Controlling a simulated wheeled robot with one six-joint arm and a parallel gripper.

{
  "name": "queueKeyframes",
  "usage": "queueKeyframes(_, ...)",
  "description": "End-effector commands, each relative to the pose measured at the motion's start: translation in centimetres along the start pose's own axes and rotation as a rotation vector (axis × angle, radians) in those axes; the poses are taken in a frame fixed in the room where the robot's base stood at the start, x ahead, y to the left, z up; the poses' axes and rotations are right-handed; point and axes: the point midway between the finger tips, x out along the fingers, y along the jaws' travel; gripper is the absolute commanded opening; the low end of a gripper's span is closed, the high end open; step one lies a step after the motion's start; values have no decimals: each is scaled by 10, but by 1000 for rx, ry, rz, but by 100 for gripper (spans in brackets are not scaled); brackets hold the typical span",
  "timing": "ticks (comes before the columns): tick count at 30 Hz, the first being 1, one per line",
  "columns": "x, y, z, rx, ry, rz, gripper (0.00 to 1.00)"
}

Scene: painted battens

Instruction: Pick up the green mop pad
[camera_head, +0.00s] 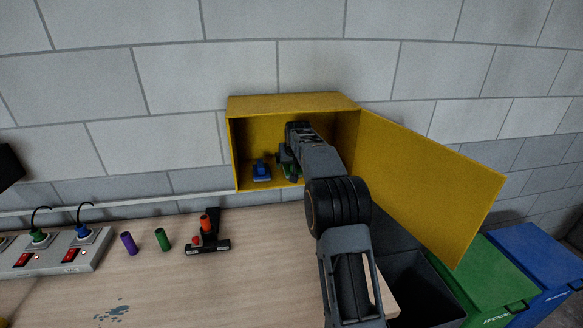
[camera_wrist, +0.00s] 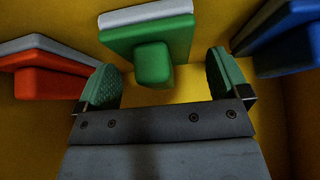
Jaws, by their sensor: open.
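The green mop pad (camera_wrist: 118,38) is in the wrist view, with a pale grey layer along one side and a green block-shaped grip (camera_wrist: 152,62). My gripper (camera_wrist: 164,72) is open, one finger on each side of that grip, with visible gaps between. In the head view my gripper (camera_head: 286,155) reaches inside the yellow cabinet (camera_head: 290,102), and only a little of the green pad (camera_head: 292,171) shows below it. The arm hides the rest.
A blue pad (camera_head: 261,172) stands left of my gripper in the head view. A red-orange pad (camera_wrist: 45,85) shows left in the wrist view. The cabinet door (camera_head: 430,185) is open to the right. Bins and a workbench (camera_head: 200,285) lie below.

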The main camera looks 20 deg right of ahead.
Motion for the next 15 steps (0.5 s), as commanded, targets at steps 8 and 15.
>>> queueKeyframes(8, 0, 0, 0, 0, 0, 0, 84)
queueKeyframes(15, 0, 0, 0, 0, 0, 0, 61)
